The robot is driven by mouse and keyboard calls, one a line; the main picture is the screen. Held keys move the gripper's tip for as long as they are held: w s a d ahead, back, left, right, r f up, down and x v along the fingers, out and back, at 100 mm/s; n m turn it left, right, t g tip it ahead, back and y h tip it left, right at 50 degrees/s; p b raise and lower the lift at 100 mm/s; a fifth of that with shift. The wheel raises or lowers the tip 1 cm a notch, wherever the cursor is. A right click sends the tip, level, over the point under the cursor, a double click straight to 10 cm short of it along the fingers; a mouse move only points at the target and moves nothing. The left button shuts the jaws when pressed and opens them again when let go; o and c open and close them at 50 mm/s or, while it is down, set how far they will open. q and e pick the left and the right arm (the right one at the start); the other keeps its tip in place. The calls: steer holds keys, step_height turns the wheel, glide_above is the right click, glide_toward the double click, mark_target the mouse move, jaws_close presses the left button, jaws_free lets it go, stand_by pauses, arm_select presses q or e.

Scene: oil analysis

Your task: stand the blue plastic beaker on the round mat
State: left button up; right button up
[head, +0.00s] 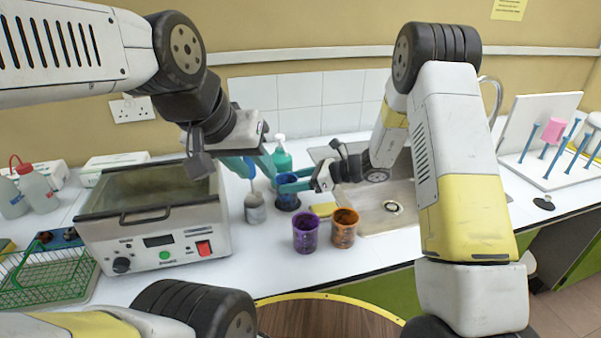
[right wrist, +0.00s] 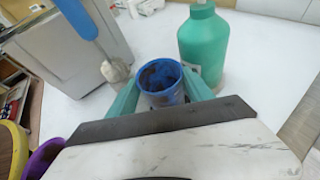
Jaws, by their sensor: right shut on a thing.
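The blue plastic beaker (head: 288,203) is upright at the middle of the white counter. My right gripper (head: 290,184) is shut on it, with a teal finger on each side near its rim. The right wrist view shows the beaker (right wrist: 161,80) between the fingers (right wrist: 163,95), its mouth open upward. I cannot tell whether its base touches the counter. My left gripper (head: 252,166) is just left of it, beside a blue handle; whether its fingers hold anything is unclear. I cannot make out a round mat for certain.
A grey-white pot (head: 255,210) is left of the beaker, a green bottle (head: 281,160) behind. Purple (head: 306,234) and orange (head: 344,229) beakers stand in front, near a yellow sponge (head: 325,209). A water bath (head: 155,220) is left, a sink (head: 390,215) right. A yellow-rimmed round wooden top (head: 325,318) is in front.

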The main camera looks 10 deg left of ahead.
steer(key=shift+a, duration=0.1)
steer(key=o, duration=1.1)
steer(key=shift+f, duration=0.1)
steer(key=shift+c, duration=0.2)
